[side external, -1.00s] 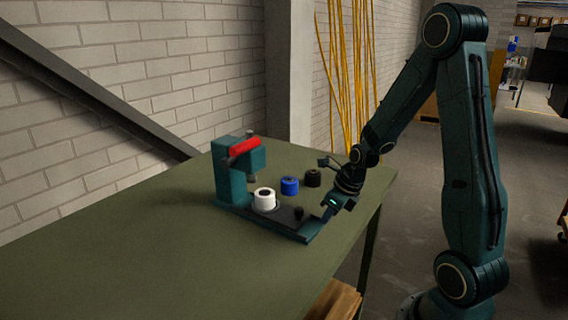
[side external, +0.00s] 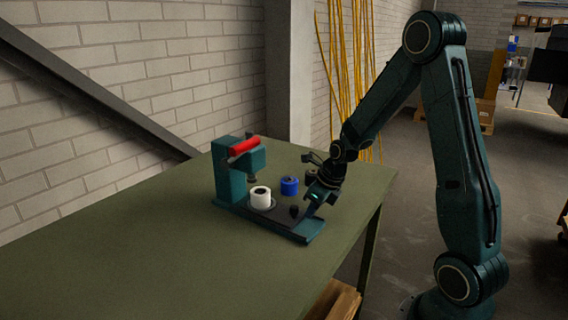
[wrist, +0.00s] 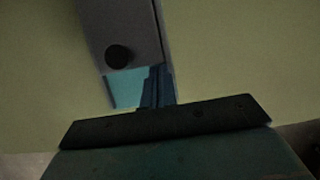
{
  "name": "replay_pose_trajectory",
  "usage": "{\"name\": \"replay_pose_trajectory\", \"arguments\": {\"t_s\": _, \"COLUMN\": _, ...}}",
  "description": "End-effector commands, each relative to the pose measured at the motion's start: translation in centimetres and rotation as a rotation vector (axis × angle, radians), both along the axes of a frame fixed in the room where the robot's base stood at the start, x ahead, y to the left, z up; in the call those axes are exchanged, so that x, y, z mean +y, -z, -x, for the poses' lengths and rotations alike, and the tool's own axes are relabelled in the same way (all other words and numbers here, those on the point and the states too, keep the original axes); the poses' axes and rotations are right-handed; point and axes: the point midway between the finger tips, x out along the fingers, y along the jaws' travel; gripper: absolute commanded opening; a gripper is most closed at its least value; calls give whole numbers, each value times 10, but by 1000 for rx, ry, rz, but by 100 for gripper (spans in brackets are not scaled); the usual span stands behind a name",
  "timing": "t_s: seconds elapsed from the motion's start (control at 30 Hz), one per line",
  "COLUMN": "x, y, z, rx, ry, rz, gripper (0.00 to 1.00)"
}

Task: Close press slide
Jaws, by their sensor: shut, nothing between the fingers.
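The teal press (side external: 226,182) with a red handle (side external: 244,146) stands on the green table. Its dark slide (side external: 280,213) sticks out from the press toward the lower right, along the teal base (side external: 313,232). A black knob (side external: 294,210) stands on the slide, and a white cylinder (side external: 260,198) sits on it close to the press head. My gripper (side external: 306,211) is shut and empty, low at the slide's outer end, just right of the knob. In the wrist view the fingers (wrist: 158,88) are at the end of the slide (wrist: 122,22), beside the knob (wrist: 117,56); contact is unclear.
A blue cylinder (side external: 289,186) stands behind the slide. The table (side external: 140,255) is clear at the left and front. A brick wall (side external: 190,75) is behind.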

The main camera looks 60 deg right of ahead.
Motion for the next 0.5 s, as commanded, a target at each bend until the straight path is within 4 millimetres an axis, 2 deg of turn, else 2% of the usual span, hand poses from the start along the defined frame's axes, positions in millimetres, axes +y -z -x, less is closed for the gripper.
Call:
{"name": "replay_pose_trajectory", "arguments": {"t_s": 0.2, "x": 1, "y": 0, "z": -30, "rx": -3, "ry": -2, "rz": 0, "gripper": 0}}
{"name": "replay_pose_trajectory", "arguments": {"t_s": 0.5, "x": 0, "y": -1, "z": -39, "rx": -8, "ry": -1, "rz": 2, "gripper": 0}}
